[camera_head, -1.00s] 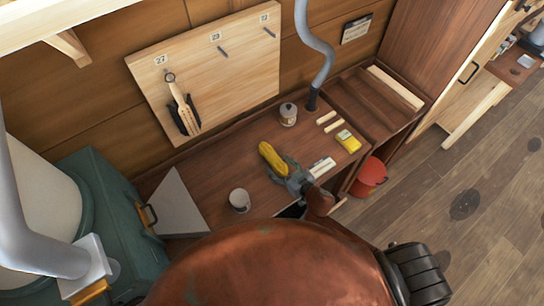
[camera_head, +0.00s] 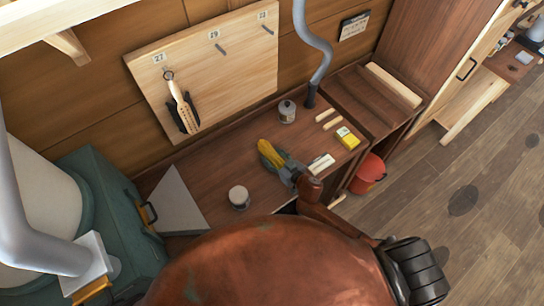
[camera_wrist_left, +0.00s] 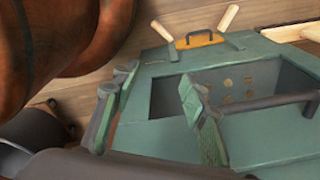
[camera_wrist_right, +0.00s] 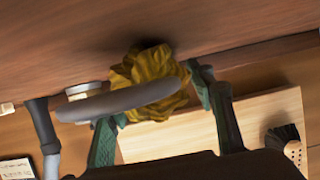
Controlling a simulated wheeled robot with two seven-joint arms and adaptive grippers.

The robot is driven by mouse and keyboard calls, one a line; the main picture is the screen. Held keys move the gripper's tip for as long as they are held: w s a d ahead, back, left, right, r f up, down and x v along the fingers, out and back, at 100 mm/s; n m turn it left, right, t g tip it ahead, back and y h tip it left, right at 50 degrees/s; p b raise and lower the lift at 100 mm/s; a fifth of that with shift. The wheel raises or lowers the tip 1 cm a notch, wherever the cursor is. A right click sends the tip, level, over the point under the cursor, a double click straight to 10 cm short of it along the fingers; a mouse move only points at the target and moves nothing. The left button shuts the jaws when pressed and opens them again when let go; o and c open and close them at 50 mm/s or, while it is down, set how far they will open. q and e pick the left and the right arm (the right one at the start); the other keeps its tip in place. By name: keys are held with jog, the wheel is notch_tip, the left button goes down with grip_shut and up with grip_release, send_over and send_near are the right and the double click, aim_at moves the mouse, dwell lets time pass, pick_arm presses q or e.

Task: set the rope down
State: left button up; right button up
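The yellow rope (camera_head: 269,153) is a small bundle over the middle of the brown bench top. It also shows in the right wrist view (camera_wrist_right: 150,72), close against the bench surface; I cannot tell whether the bench bears its weight. My right gripper (camera_head: 277,160) has its fingers on both sides of the rope and appears closed on it; a grey shape hides part of the rope in the wrist view. My left gripper (camera_wrist_left: 155,80) is empty, its fingers apart, over a green case (camera_wrist_left: 165,98).
A white cup (camera_head: 239,198), a lidded jar (camera_head: 287,112), a yellow box (camera_head: 347,138) and pale blocks stand on the bench (camera_head: 222,165). A pegboard (camera_head: 215,75) with a hanging brush is behind. A grey pipe (camera_head: 318,60) comes down at the back. A red bucket (camera_head: 368,173) is at right.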

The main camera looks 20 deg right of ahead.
jog(key=c, duration=1.1)
